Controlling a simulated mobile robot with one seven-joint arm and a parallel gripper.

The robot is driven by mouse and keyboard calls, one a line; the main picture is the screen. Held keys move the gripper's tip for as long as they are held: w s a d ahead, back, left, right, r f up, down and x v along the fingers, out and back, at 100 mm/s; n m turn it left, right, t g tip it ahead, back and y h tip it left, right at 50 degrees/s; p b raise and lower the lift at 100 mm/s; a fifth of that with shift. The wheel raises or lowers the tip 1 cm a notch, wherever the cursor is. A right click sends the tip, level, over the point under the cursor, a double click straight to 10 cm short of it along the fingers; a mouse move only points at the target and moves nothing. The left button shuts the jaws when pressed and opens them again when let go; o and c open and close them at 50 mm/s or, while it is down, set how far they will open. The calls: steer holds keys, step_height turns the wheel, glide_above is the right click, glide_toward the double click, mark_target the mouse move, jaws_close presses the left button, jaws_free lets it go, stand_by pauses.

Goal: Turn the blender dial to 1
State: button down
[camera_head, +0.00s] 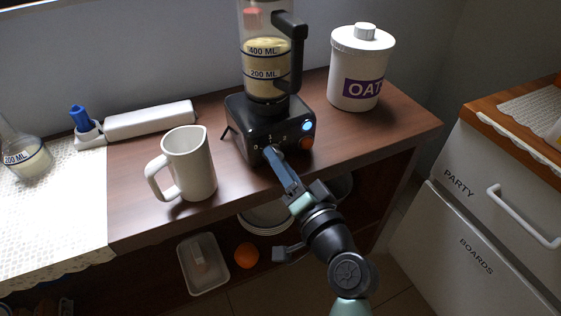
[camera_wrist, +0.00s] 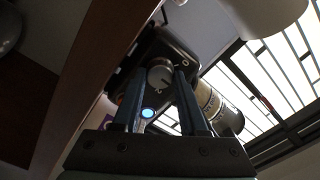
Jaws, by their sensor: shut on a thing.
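The blender (camera_head: 262,118) stands on the wooden counter, with a black base and a clear jar of pale contents marked 200 ML and 400 ML. My gripper (camera_head: 271,153) reaches the front face of the base from below right and covers the dial there. In the wrist view the round blender dial (camera_wrist: 160,76) shows between the two fingers of my gripper (camera_wrist: 159,82), which is shut on it. Small white marks are near the dial, but its setting cannot be read clearly. A lit blue button (camera_head: 307,126) is on the base, right of the dial.
An orange-red button (camera_head: 306,144) is under the blue one. A white mug (camera_head: 189,165) stands left of the blender. An oats canister (camera_head: 358,68) stands to the right. The counter (camera_head: 398,123) is clear at its right end.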

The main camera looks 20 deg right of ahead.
steer(key=shift+c, duration=2.2)
jaws_free()
steer(key=s, duration=1.3)
steer(key=shift+d, duration=0.35)
